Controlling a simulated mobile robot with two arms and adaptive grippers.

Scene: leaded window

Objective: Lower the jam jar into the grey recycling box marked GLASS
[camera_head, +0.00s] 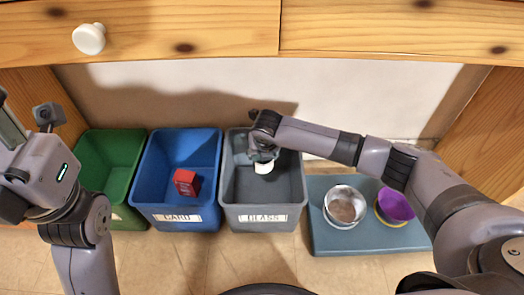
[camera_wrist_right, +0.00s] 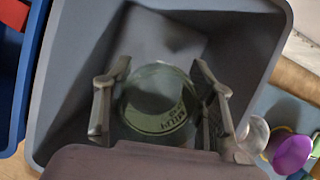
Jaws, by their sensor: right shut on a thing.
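The grey recycling box marked GLASS (camera_head: 292,205) stands third from the left on the floor. My right gripper (camera_head: 264,152) reaches into its mouth from above and is shut on the jam jar. Only a small pale part of the jar (camera_head: 264,167) shows below the gripper in the head view. In the right wrist view the round, greenish jar (camera_wrist_right: 155,112) sits between the two fingers of the gripper (camera_wrist_right: 158,90), with grey box walls around it. I cannot tell whether the jar touches the box floor. My left gripper (camera_head: 25,118) is at the left edge, its fingers partly cut off.
A blue box (camera_head: 178,144) marked CARD holds a red carton (camera_head: 186,182). A green box (camera_head: 108,153) is left of it. Right of the grey box, a blue-grey mat (camera_head: 350,240) bears a metal tin (camera_head: 344,205) and a purple cup (camera_head: 396,205). A wooden drawer front (camera_head: 180,25) overhangs behind.

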